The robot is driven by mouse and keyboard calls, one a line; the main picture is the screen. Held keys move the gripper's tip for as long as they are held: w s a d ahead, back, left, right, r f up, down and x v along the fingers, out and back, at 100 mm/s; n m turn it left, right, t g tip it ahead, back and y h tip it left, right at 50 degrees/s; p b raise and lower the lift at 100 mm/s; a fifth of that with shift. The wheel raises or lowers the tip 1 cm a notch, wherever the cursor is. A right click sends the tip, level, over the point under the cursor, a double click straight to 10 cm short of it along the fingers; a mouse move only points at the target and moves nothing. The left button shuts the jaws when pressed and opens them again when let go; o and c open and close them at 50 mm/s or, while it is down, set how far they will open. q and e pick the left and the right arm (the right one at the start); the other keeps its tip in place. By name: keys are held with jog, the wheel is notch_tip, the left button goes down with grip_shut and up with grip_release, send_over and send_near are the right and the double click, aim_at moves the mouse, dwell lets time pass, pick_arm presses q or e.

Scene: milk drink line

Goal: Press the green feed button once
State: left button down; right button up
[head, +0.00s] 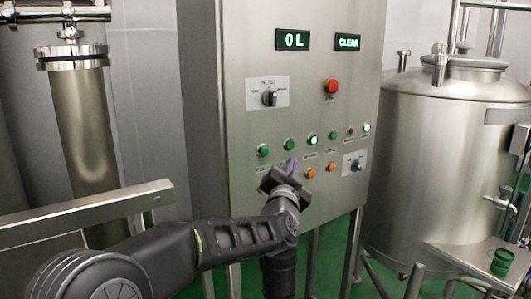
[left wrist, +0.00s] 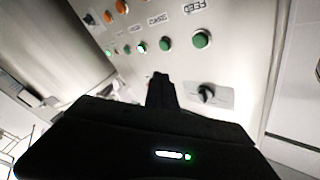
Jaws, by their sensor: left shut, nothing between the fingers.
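The feed button is the leftmost green button (head: 264,150) in the row on the steel panel. In the left wrist view, the feed button (left wrist: 202,39) is at the upper right, beside a label reading FEED. It looks unlit. My left gripper (head: 289,170) is shut and empty in front of the panel. In the head view it appears below and right of the feed button. In the left wrist view, my left gripper (left wrist: 160,80) points toward the panel, with its tip left of and below the feed button. I see no contact with the button. My right gripper is not in view.
Other green buttons (head: 289,144), one lit (head: 313,140), continue the row. Orange buttons (head: 330,167) sit lower, near the gripper. A selector knob (head: 270,98) and a red stop button (head: 331,87) are above. Displays (head: 293,40) read "0L" and "CLEAR". A steel tank (head: 440,170) stands right.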

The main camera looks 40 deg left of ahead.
aim_at(264, 151)
pick_arm(q)
jog(key=shift+w+a+b, duration=0.2)
jog(key=shift+w+a, duration=0.2)
jog(key=shift+a, duration=1)
jog(key=shift+w+a+b, duration=0.15)
jog(key=shift+w+a, duration=0.3)
jog(key=shift+a, duration=0.9)
jog(key=shift+w+a+b, duration=0.2)
jog(key=shift+w+a, duration=0.2)
jog(key=shift+a, duration=1)
jog(key=shift+a, duration=0.15)
jog(key=shift+w+a, duration=0.1)
jog(key=shift+a, duration=0.2)
jog(key=shift+w+a+b, duration=0.1)
jog(key=shift+a+b, duration=0.2)
jog(key=shift+a, duration=0.1)
jog(key=shift+d, duration=0.15)
jog(key=shift+s+d, duration=0.25)
jog(key=shift+d, duration=0.45)
